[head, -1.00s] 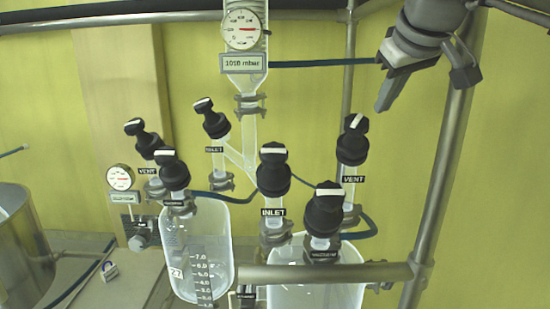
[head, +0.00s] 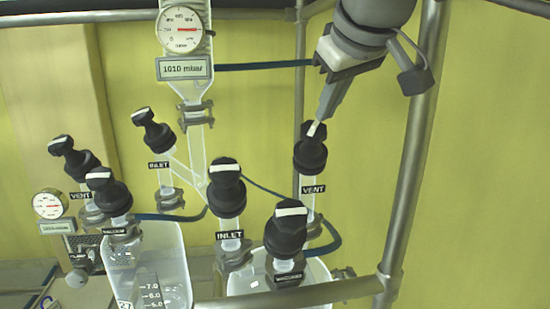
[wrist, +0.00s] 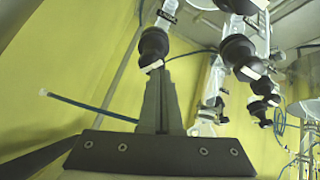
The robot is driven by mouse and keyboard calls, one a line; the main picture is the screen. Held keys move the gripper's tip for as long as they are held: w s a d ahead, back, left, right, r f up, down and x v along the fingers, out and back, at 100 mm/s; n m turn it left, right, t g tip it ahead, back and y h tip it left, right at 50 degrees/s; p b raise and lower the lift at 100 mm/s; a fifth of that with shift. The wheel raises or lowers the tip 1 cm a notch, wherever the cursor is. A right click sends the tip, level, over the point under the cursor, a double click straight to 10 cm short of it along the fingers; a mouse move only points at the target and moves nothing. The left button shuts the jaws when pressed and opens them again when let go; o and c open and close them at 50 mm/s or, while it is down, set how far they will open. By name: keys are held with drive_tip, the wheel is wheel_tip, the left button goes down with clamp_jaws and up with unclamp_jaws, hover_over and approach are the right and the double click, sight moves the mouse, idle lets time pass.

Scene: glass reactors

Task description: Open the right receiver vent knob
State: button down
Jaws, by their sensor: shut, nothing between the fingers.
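The right receiver's vent knob (head: 310,154) is black with a white bar on top and stands above a "VENT" label on the right glass receiver (head: 318,270). My gripper (head: 322,117) comes down from the upper right, its shut fingers empty and their tips at the knob's white bar. In the wrist view the knob (wrist: 154,48) appears just beyond the fingertips (wrist: 158,72). Whether the tips touch the bar or are just short of it I cannot tell. The white bar is partly hidden by the tips in the head view.
Black knobs labelled "INLET" (head: 226,190) and another (head: 287,232) stand close in front. A metal post (head: 412,170) rises to the right, and a rail (head: 300,295) crosses below. A gauge (head: 184,30) with a 1010 mbar display (head: 184,68) hangs at upper left.

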sight(313, 132)
drive_tip(key=shift+s+a, duration=0.1)
drive_tip(key=s+f+b+x, duration=0.1)
drive_tip(key=b+x, duration=0.3)
drive_tip(key=x, duration=0.2)
drive_tip(key=shift+w+d+f, duration=0.25)
drive_tip(key=shift+d+f, duration=0.1)
drive_tip(key=shift+d, duration=0.05)
drive_tip(key=shift+w+r, duration=0.2)
drive_tip(key=shift+w, duration=0.05)
idle(0.7)
drive_tip(key=shift+d, duration=0.15)
